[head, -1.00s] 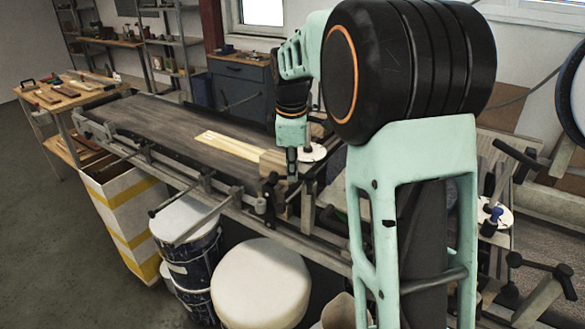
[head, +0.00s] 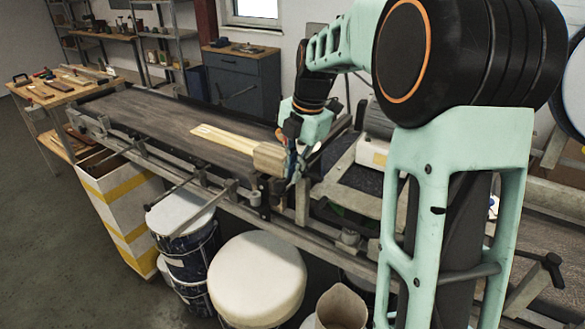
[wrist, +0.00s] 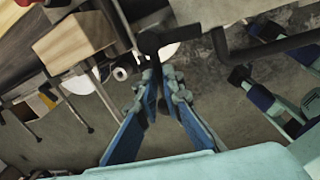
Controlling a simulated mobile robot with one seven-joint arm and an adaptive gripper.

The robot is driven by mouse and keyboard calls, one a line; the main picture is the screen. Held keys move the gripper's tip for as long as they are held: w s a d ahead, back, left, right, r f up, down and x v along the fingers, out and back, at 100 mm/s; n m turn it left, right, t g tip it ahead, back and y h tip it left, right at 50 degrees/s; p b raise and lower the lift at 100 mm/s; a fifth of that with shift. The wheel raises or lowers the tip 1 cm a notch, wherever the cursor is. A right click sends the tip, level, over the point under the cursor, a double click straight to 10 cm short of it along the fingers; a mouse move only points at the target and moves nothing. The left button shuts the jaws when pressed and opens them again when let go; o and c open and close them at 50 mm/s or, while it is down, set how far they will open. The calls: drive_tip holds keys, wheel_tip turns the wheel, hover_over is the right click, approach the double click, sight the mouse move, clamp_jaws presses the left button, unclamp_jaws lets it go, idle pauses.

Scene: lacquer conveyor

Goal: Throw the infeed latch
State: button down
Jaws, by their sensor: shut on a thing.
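In the head view my gripper (head: 290,172) reaches down at the near edge of the conveyor (head: 150,120), beside the wooden block at the end of the pale boards. In the wrist view the blue fingers of my gripper (wrist: 160,78) are closed together at their tips. They are shut on a dark latch handle (wrist: 148,43), which shows just beyond the fingertips. Most of the handle's grip is hidden between the fingers. In the head view the latch is mostly hidden behind the gripper and the rail parts.
Pale boards (head: 228,138) lie on the belt, against the wooden block (head: 270,157). A metal rail with protruding rods (head: 185,205) runs along the near side. Below stand a white round-topped stool (head: 257,279), lidded buckets (head: 185,245) and a yellow-striped bin (head: 120,205).

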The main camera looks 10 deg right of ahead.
drive_tip(key=shift+s+d+n, duration=0.2)
drive_tip(key=shift+n, duration=0.6)
drive_tip(key=c, duration=2)
unclamp_jaws()
drive_tip(key=shift+c, duration=0.2)
wheel_tip(320, 180, up, 12)
drive_tip(key=s+d, duration=0.1)
drive_tip(key=shift+s+d, duration=0.35)
drive_tip(key=shift+d, duration=0.05)
drive_tip(key=shift+a+f, duration=0.1)
